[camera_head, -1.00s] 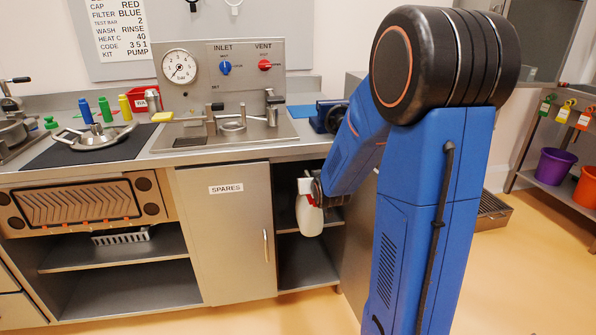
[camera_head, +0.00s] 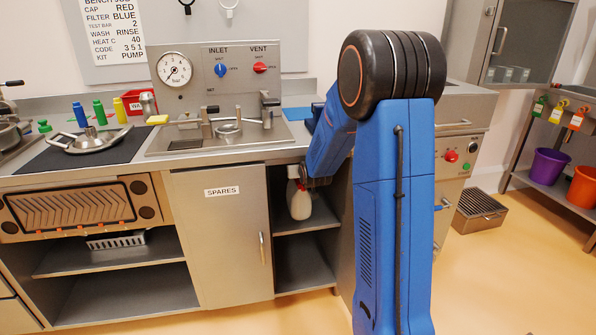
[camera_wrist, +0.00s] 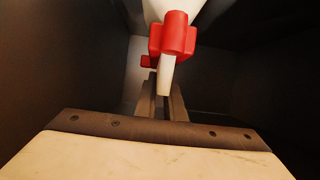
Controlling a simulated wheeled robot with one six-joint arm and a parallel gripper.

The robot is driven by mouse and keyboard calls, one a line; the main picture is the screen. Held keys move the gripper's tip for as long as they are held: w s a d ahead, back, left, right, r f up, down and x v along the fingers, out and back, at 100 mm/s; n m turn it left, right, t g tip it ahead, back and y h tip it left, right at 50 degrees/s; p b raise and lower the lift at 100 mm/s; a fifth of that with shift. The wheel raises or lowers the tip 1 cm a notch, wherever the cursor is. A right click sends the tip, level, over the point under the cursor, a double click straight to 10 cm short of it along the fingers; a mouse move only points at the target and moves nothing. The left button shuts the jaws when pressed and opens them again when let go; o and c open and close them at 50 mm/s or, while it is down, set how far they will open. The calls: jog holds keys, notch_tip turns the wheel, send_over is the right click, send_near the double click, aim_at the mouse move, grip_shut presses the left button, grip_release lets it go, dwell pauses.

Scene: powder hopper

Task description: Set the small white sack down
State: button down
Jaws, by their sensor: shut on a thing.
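I see no white sack. My gripper (camera_wrist: 165,100) is shut on a white spray bottle (camera_head: 300,204) with a red trigger head (camera_wrist: 174,38). In the head view the bottle is upright inside the open cubby right of the SPARES door, at the middle shelf (camera_head: 322,218). Its base looks at or very near the shelf; I cannot tell whether it bears on it. My gripper also shows in the head view (camera_head: 306,183), reaching in from the right at the bottle's top, partly hidden by my arm. In the wrist view the bottle's white nozzle points toward the fingers.
The cubby's dark walls are close on both sides in the wrist view. The SPARES door (camera_head: 222,235) is shut, left of the cubby. The counter (camera_head: 270,155) lies above. A lower shelf (camera_head: 303,270) is bare. A metal crate (camera_head: 479,211) stands on the floor at right.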

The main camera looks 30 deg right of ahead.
jog(key=shift+w+d, duration=0.1)
jog(key=shift+w, duration=0.3)
jog(key=shift+f, duration=0.8)
jog(key=c, duration=1.8)
grip_release()
jog(key=shift+c, duration=0.2)
